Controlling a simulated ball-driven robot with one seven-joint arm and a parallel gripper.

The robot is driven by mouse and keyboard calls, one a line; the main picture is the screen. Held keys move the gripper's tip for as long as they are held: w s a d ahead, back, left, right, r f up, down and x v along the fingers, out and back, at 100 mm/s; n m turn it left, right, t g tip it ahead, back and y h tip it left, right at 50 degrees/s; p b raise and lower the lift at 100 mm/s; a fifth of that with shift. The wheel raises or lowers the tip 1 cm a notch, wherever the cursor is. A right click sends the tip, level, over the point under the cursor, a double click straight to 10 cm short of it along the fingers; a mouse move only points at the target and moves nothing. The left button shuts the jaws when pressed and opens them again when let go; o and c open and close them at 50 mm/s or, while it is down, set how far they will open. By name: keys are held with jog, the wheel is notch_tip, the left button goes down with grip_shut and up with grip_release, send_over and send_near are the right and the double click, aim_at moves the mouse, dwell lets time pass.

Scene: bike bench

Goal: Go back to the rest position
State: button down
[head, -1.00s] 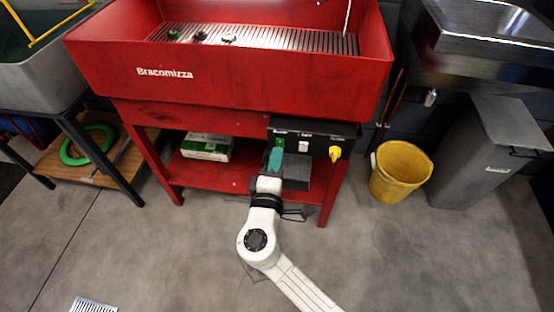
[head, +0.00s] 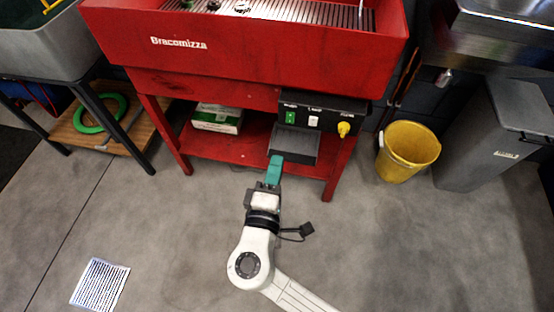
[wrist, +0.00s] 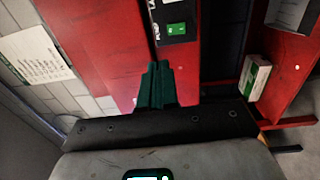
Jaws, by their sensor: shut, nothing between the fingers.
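My gripper (head: 275,168) has teal fingers and is shut with nothing in it. In the head view it is in front of the red bench's lower shelf, below the black control box (head: 318,112). The box carries a green switch, a white switch and a yellow knob (head: 344,129). In the wrist view the shut teal fingers (wrist: 157,84) point towards the red bench, with part of the box and its green switch (wrist: 175,28) beyond the tips.
The red bench (head: 240,58) stands ahead. A green and white carton (head: 217,118) lies on its lower shelf. A yellow bucket (head: 407,150) and a grey bin (head: 492,135) are at right. A green ring (head: 101,113) lies at left.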

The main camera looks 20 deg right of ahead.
dwell(0.5)
jog(key=s+d+f+m+g, duration=0.3)
jog(key=s+d+m+g, duration=0.15)
jog(key=d, duration=0.35)
jog(key=s+d+f+m+g, duration=0.3)
jog(key=s+d+f+g, duration=0.15)
jog(key=d, duration=0.25)
jog(key=s+f+m+g+y, duration=0.45)
jog(key=s+y, duration=0.45)
jog(key=s, duration=0.3)
notch_tip(320, 180, up, 23)
jog(key=s+a+y+p, duration=0.1)
jog(key=p, duration=2.2)
jog(key=shift+s+a+n+y, duration=0.25)
jog(key=shift+n+y, duration=0.15)
jog(key=shift+f+g, duration=0.15)
jog(key=shift+g, duration=0.1)
